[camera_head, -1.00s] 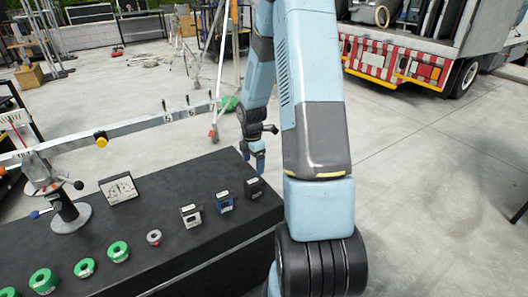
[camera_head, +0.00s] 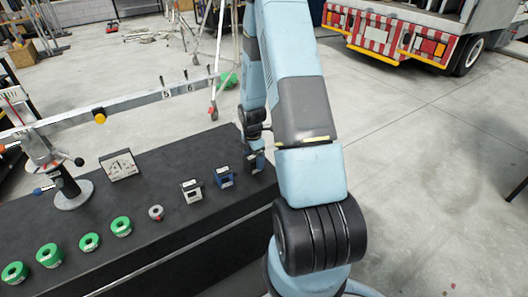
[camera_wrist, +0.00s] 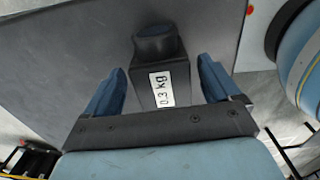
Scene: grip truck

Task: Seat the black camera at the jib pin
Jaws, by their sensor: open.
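The black camera (camera_wrist: 158,66) shows in the wrist view, with a white label reading 0.3 kg, between the two blue fingers of my gripper (camera_wrist: 160,85). The fingers are open, with a gap visible on each side of it. In the head view, my gripper (camera_head: 254,158) is down at the right end of the black case top (camera_head: 140,225), and the black camera there is mostly hidden by it. The jib arm (camera_head: 125,107) is a pale beam with upright pins marked with numbers, including 5 and 6. It rests on a stand (camera_head: 70,190) at the left.
A blue camera (camera_head: 224,177) and a grey camera (camera_head: 191,190) stand left of my gripper. Several green rings (camera_head: 121,226), a small grey ring (camera_head: 156,212) and a dial meter (camera_head: 120,165) are also on the case. Open floor lies to the right.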

